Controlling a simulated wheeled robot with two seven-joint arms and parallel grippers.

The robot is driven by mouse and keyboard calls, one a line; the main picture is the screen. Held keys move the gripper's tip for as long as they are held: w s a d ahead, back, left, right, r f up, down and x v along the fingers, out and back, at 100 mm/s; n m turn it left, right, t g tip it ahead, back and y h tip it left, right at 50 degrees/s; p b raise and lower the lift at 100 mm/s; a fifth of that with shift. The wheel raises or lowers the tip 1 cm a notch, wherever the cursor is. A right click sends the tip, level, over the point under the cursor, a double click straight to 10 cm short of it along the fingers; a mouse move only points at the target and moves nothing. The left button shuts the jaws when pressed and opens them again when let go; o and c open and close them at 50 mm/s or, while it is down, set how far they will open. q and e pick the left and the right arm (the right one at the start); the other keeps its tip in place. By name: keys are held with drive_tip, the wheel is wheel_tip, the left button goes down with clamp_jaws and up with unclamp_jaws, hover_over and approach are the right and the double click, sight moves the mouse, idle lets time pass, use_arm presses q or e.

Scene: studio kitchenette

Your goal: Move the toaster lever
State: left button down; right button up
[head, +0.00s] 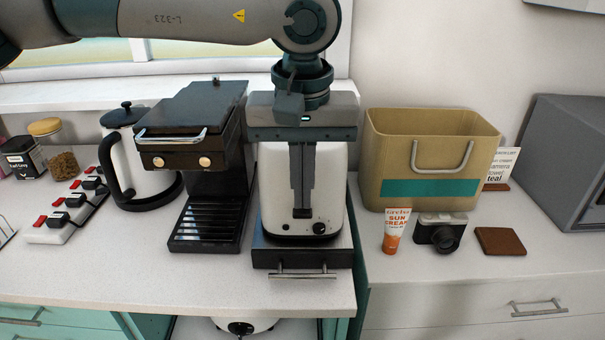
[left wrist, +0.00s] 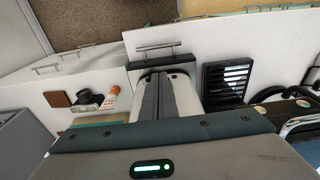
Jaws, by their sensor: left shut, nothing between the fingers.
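The white toaster (head: 332,185) stands on a black drawer box (head: 272,257) on the counter. Its front has a dark round knob (head: 319,228) and small buttons. My left gripper (head: 303,212) points down in front of the toaster, its fingers shut together and empty, tips low near the front face. The fingers cover the middle of the front, and I cannot make out the lever; whether the tips touch anything is unclear. In the left wrist view the shut fingers (left wrist: 155,78) lie over the toaster (left wrist: 184,95). My right gripper is not in view.
A black coffee machine (head: 190,130) stands close left of the toaster, with a kettle (head: 140,165) beyond. A tan bin (head: 430,150) is at right, with a sunscreen tube (head: 393,230), camera (head: 440,232) and brown wallet (head: 499,241) before it.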

use_arm(q)
wheel_tip(320, 180, up, 15)
drive_tip(key=s, duration=0.1)
drive_tip(key=shift+s+r, duration=0.15)
drive_tip(key=shift+s, duration=0.15)
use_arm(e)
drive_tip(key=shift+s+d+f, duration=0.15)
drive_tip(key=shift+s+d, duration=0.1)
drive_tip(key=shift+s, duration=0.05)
